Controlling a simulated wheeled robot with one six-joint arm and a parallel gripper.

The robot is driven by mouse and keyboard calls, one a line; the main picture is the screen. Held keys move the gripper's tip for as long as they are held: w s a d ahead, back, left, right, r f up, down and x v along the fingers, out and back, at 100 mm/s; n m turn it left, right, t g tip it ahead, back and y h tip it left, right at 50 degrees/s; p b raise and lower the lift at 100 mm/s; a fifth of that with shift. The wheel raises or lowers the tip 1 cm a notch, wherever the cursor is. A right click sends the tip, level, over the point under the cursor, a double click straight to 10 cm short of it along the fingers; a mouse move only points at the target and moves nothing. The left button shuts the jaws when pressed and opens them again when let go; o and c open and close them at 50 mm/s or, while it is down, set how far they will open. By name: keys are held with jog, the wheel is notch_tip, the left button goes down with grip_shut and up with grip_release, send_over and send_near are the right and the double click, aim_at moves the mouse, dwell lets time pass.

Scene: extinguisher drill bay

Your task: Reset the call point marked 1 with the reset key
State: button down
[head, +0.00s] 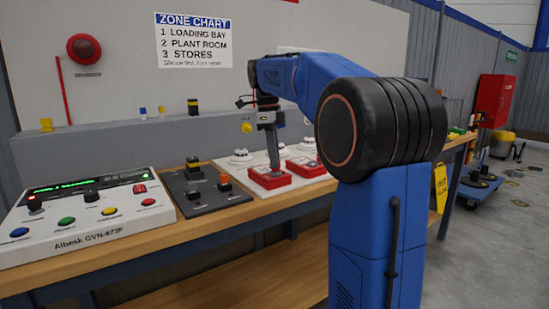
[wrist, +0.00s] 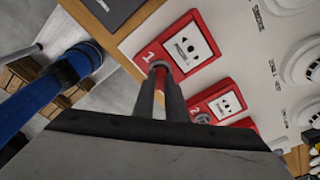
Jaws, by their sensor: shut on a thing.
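The call point marked 1 (wrist: 186,46) is a red box with a white face on a pale board, with a white "1" on its rim. It also shows in the head view (head: 270,179), partly behind my gripper. My gripper (wrist: 160,72) points down at the lower edge of this call point, close to the "1". It also shows in the head view (head: 274,166). Its fingers are close together on a small grey thing, probably the reset key, mostly hidden between the fingertips. I cannot tell whether the key sits in the lock.
The call point marked 2 (wrist: 226,102) stands beside it, with a small grey round lock (wrist: 203,118). White detectors (wrist: 302,62) lie on the board. A control panel (head: 85,215) and a dark switch plate (head: 205,188) stand to the left on the bench.

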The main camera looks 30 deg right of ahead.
jog(key=shift+n, duration=2.4)
jog(key=shift+t, duration=0.3)
jog(key=shift+n, duration=1.1)
jog(key=shift+r, duration=2.5)
